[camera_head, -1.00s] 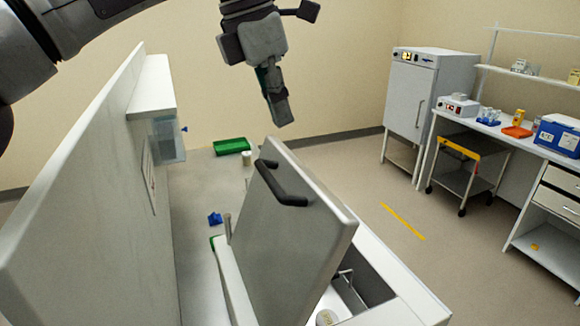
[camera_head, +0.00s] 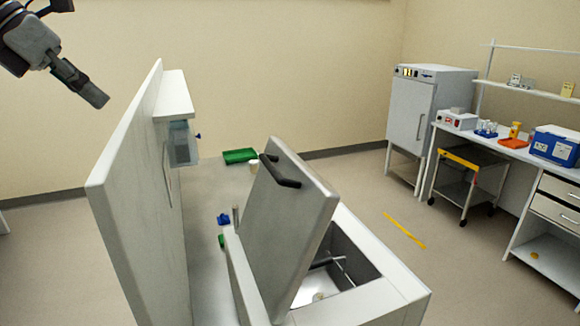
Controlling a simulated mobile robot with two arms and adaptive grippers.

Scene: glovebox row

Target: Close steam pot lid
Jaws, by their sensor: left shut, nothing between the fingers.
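The steam pot lid (camera_head: 275,225) is a grey slab with a black bar handle (camera_head: 279,171) near its top edge. It stands raised and tilted at the left side of the open steam pot (camera_head: 385,300). The metal inside of the pot shows to the right of the lid, with a thin rack or bar and a small pale round item in it. My left gripper (camera_head: 96,95) is at the upper left, high up, shut and empty. It is well apart from the lid, with the white upright panel between them. My right gripper is not in view.
A tall white panel (camera_head: 140,200) with a ledge stands left of the pot. A green tray (camera_head: 240,156) and blue pieces (camera_head: 223,219) lie behind.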

